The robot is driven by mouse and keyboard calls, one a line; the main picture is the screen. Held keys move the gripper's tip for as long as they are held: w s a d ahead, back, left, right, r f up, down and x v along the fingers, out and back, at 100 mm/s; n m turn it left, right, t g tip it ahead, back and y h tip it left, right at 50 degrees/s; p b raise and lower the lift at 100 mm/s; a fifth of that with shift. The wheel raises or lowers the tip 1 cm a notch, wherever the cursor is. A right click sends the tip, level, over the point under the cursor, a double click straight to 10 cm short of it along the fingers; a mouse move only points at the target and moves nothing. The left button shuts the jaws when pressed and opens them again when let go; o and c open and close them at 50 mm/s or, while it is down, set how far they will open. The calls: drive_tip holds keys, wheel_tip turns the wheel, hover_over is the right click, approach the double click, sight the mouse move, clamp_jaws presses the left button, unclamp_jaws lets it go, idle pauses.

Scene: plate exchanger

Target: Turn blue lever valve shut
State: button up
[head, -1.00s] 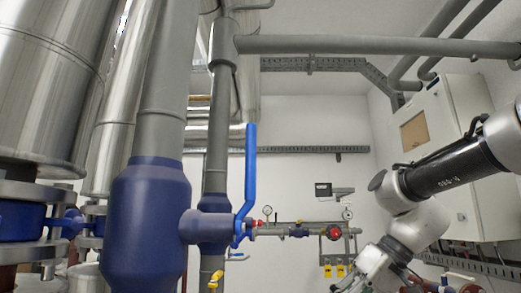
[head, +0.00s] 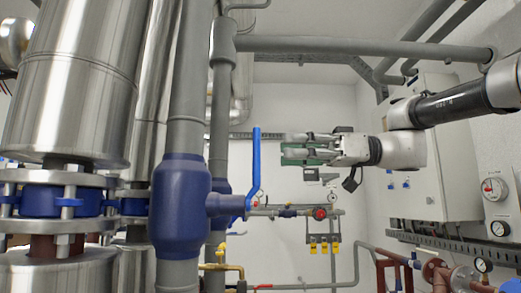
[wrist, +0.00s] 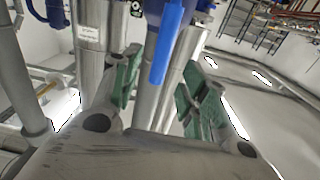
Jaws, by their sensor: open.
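The blue lever (head: 256,160) stands upright in the head view, with its lower end bent toward the blue valve body (head: 180,205) on the grey vertical pipe. My gripper (head: 285,147) is to the right of the lever's upper part, pointing left at it, apart from it in the picture. In the wrist view the lever (wrist: 168,40) hangs in from the top, its free end in line with the gap between the green finger pads of my gripper (wrist: 155,92). The jaws are open and hold nothing. The depth gap between the pads and lever is hard to tell.
Large silver insulated pipes (head: 85,80) with blue flanges stand at the left. A grey horizontal pipe (head: 370,47) runs above my arm. A white cabinet (head: 435,160) is on the right wall. Gauges and red pipework (head: 440,270) sit at lower right.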

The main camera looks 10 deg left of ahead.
hover_over(257, 181)
drive_tip(key=w, duration=0.1)
drive_tip(key=shift+w+a+n, duration=0.1)
drive_tip(key=shift+a+n, duration=0.15)
drive_tip(key=shift+n, duration=0.15)
clamp_jaws()
